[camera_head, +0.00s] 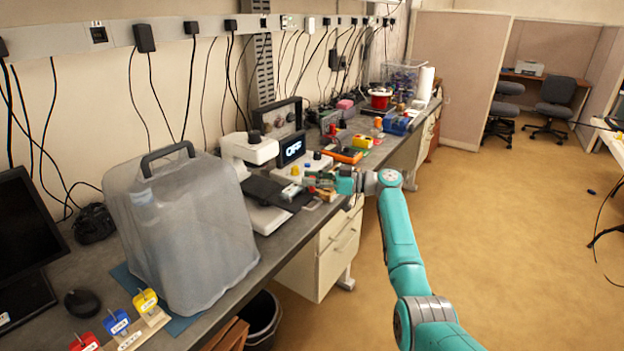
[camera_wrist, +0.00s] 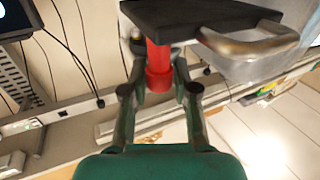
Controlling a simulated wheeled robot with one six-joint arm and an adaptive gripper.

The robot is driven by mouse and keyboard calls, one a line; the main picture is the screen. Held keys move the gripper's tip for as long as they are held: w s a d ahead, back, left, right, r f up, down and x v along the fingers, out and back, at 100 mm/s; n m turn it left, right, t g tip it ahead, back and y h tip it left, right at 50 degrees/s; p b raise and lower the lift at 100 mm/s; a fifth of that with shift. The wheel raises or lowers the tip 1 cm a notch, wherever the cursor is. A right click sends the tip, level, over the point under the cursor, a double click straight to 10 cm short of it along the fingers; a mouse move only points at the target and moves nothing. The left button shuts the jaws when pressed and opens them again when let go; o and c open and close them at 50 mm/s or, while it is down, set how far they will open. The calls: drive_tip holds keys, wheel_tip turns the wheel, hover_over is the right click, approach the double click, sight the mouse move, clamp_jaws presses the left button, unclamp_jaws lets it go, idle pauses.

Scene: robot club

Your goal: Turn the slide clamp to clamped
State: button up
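My gripper (camera_head: 320,182) is at the front edge of the bench, by the black stage (camera_head: 272,194) of a white microscope-like device (camera_head: 250,150). In the wrist view, my gripper's two fingers (camera_wrist: 158,62) stand on either side of a red cylindrical knob (camera_wrist: 159,80). The knob sits against a dark flat plate (camera_wrist: 215,14). I cannot tell whether the fingers press on the knob. A curved metal part (camera_wrist: 250,45) lies to the right of the plate. In the head view my gripper hides the knob, and I cannot make out the clamp's position.
A display reading OFF (camera_head: 292,148) stands behind the device. A grey translucent cover with a handle (camera_head: 180,230) stands to its left. An orange meter (camera_head: 344,155) and other small items crowd the bench to the right.

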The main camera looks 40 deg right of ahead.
drive_tip(key=shift+o, duration=0.9)
drive_tip(key=v, duration=1.2)
